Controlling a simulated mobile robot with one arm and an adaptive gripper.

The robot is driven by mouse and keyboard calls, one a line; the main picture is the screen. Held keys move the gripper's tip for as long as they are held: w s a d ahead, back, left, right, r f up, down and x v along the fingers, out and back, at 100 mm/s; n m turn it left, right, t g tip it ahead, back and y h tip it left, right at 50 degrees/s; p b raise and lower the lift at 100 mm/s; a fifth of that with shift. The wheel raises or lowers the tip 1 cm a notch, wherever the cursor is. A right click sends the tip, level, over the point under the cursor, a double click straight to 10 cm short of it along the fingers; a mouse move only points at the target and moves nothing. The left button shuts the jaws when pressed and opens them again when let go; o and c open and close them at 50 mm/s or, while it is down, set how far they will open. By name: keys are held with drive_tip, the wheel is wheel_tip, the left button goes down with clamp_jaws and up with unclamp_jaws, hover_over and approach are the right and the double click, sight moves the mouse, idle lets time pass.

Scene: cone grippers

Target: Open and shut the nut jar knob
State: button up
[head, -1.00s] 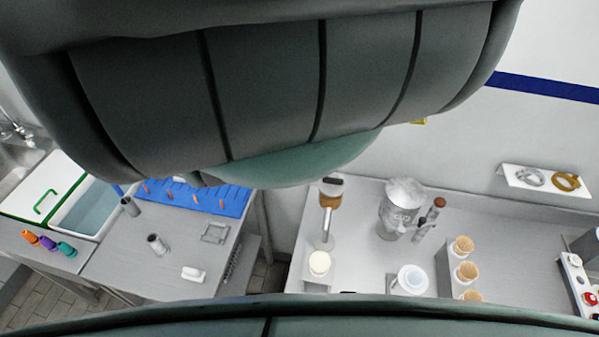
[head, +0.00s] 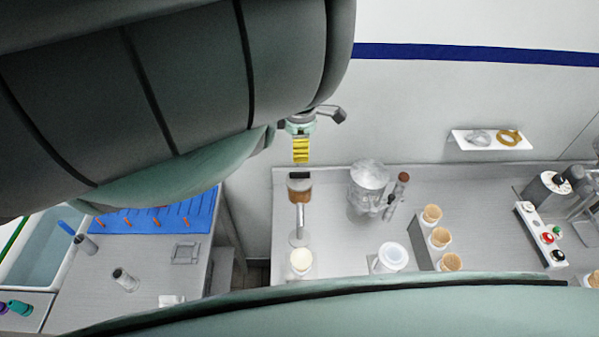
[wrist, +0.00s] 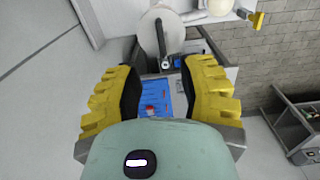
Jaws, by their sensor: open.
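A jar with brown contents and a dark top (head: 299,188) stands on a slim metal stand on the right counter in the head view. It is probably the nut jar; its knob is too small to make out. My gripper (head: 301,152), with yellow fingers, shows just above the jar's dark top in the picture; I cannot tell how far apart they are in depth. In the wrist view my gripper (wrist: 158,78) is open, its two fingers wide apart with nothing held between them.
Right of the jar stand a clear ice-filled container (head: 369,178), a white cup (head: 392,257) and several cones in a holder (head: 439,238). A white-topped item (head: 300,262) stands in front. A wall shelf (head: 490,141) is at right. A blue mat (head: 165,214) lies on the left table.

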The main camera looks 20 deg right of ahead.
sight(300, 172)
drive_tip(key=shift+s+d+f+p, duration=0.1)
drive_tip(key=shift+f+p, duration=0.4)
drive_tip(key=shift+f, duration=3.55)
drive_tip(key=shift+a+f, duration=0.2)
drive_tip(key=shift+f, duration=0.3)
clamp_jaws()
